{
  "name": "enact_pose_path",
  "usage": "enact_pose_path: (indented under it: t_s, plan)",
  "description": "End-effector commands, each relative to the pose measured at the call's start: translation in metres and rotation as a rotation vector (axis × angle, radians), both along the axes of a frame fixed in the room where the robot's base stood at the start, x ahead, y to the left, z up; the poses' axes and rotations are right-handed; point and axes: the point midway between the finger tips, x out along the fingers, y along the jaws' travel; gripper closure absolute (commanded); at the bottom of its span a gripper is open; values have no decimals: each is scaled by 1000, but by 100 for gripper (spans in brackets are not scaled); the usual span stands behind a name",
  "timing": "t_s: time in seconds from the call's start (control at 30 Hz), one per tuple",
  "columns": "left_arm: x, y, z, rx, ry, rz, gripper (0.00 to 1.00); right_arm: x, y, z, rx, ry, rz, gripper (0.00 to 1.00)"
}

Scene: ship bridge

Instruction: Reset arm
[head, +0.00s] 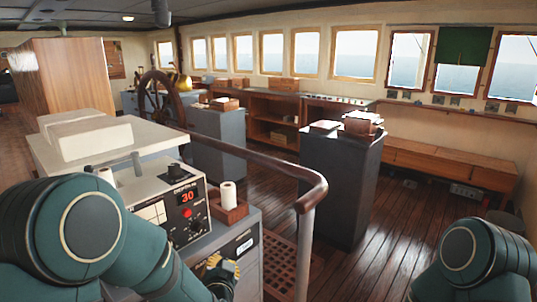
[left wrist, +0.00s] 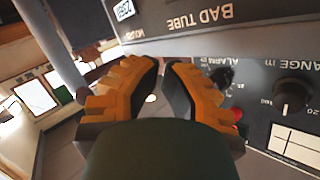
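My left arm comes in at the lower left of the head view, bent across the front of a grey console. My left gripper (head: 222,268) has yellow-orange pads and is near the console's front, below a paper roll. In the left wrist view the two fingers of my left gripper (left wrist: 163,68) stand close together, with a narrow gap and nothing seen between them. The console panel (left wrist: 265,70) appears upside down there, with dark knobs. Whether the fingers touch it I cannot tell. Part of my right arm shows at the lower right of the head view; its gripper is out of sight.
The instrument box (head: 165,205) has a red display reading 30. A paper roll (head: 228,195) stands in a wooden holder. A handrail (head: 290,192) runs right of the console. A dark pedestal (head: 342,185) stands beyond.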

Motion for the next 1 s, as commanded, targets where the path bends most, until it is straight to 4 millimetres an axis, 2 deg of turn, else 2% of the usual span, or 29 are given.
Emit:
enact_pose_path:
  t_s: [0.03,0.1,0.17,0.2,0.3,0.4,0.5,0.63,0.73,1.0]
  plan:
    - [-11,1,-37,-68,107,-15,100,0,0,0,0,0,0,53]
    - [-29,-2,-82,-179,255,-31,100,0,0,0,0,0,0,53]
    - [-50,-5,-118,-275,385,-32,100,0,0,0,0,0,0,53]
    - [-66,-8,-140,-339,473,-26,100,0,0,0,0,0,0,53]
    - [-112,-15,-189,-491,696,7,100,0,0,0,0,0,0,53]
    - [-158,-23,-221,-620,894,56,100,0,0,0,0,0,0,53]
    - [-196,-29,-240,-711,1048,107,100,0,0,0,0,0,0,53]
    - [-224,-35,-249,-774,1161,149,100,0,0,0,0,0,0,53]
    - [-231,-36,-251,-789,1191,160,100,0,0,0,0,0,0,53]
    - [-231,-36,-251,-788,1190,161,100,0,0,0,0,0,0,53]
